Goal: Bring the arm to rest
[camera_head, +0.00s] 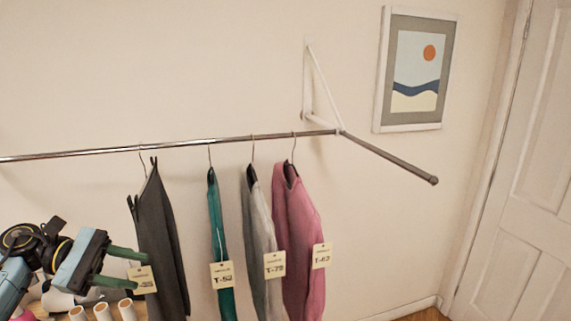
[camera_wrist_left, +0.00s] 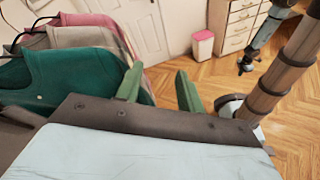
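My left gripper (camera_head: 136,269) comes in from the lower left in the head view, and it also shows in the left wrist view (camera_wrist_left: 157,88). Its two green fingers are apart with nothing between them. In the head view the fingertips overlap the lower part of a dark garment (camera_head: 164,240) and its tag; I cannot tell whether they touch. My right arm is outside the head view. What looks like my right gripper (camera_wrist_left: 245,66) shows small and dark at the upper right of the left wrist view; its fingers are too small to read.
A metal rail (camera_head: 75,152) carries the dark garment, a teal one (camera_head: 221,245), a grey one (camera_head: 259,225) and a pink one (camera_head: 298,215). Several pale cylinders (camera_head: 103,311) stand below my left gripper.

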